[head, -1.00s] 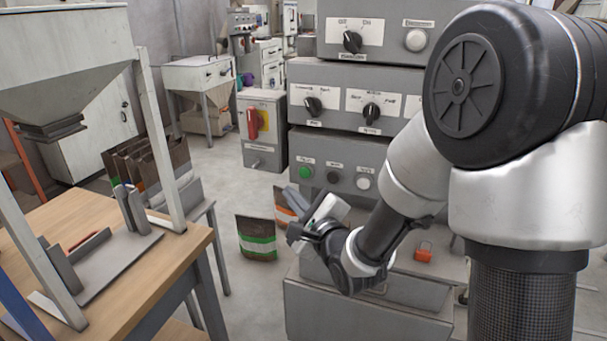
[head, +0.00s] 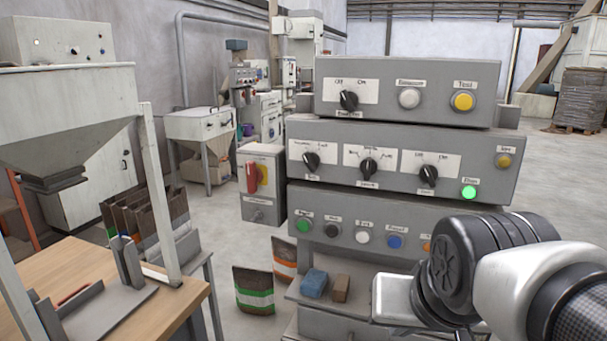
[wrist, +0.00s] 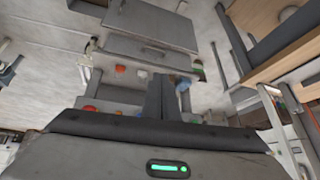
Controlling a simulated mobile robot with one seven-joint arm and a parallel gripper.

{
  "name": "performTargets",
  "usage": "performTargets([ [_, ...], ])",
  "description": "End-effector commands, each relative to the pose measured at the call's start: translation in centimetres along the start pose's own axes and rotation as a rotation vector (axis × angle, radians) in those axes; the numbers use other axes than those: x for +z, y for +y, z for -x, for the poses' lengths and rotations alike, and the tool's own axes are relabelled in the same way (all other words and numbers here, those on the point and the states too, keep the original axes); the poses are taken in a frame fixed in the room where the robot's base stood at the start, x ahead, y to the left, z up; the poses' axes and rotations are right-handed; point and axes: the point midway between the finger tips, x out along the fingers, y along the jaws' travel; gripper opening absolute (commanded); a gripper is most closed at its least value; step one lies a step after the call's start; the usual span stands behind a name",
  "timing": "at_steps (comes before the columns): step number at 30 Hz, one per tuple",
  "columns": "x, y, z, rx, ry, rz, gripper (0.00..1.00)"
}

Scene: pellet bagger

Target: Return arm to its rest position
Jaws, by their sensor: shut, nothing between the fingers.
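My arm shows at the lower right of the head view, folded in front of the control console's lower right part. My gripper is not clearly visible in that view. In the wrist view my gripper (wrist: 161,96) shows with its dark fingers together and nothing between them. The wrist picture is tilted, with the grey console parts and floor beyond the fingers.
A grey control console (head: 330,205) with knobs and buttons stands in the middle; a green button (head: 469,192) is lit. A blue block (head: 314,284) and a brown block (head: 341,289) lie on its ledge. A wooden table (head: 178,306) stands left. Bags stand between.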

Motion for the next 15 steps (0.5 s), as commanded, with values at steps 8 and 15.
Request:
performTargets([
  [8, 0.3, 0.1, 6.2, -0.011, -0.076, 0.143, 0.0],
  [15, -3.4, -0.3, 12.0, -0.01, -0.076, 0.142, 0.0],
])
